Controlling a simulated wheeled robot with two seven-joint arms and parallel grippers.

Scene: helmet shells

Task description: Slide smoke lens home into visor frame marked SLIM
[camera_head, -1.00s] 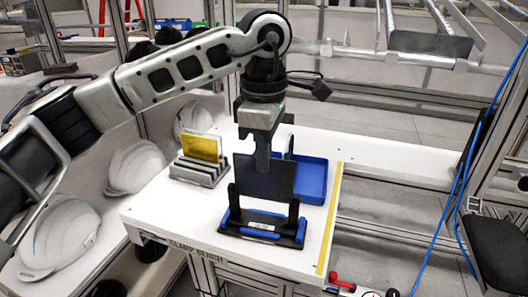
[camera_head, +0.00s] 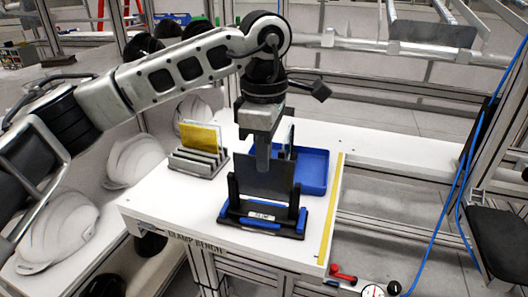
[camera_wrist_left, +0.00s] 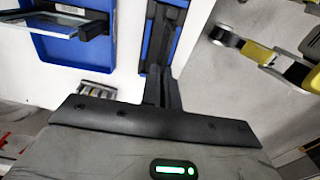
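The dark smoke lens (camera_head: 278,180) stands upright between the two posts of the visor frame (camera_head: 233,192). The frame has a black and blue base with a white SLIM label (camera_head: 262,216) and sits near the bench's front. My left gripper (camera_head: 263,165) points down from above and is shut on the lens at its upper middle. In the left wrist view the gripper fingers (camera_wrist_left: 161,95) are close together over the frame (camera_wrist_left: 155,50), which is seen from above. The lens's bottom edge is hidden, so its seating cannot be told. My right gripper is not in view.
A blue tray (camera_head: 316,172) lies behind the frame, with an upright clear panel (camera_head: 289,138) beside the gripper. A grey slotted rack (camera_head: 196,164) holds a yellow lens (camera_head: 200,137). White helmet shells (camera_head: 62,222) stand left. The bench's right strip is clear.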

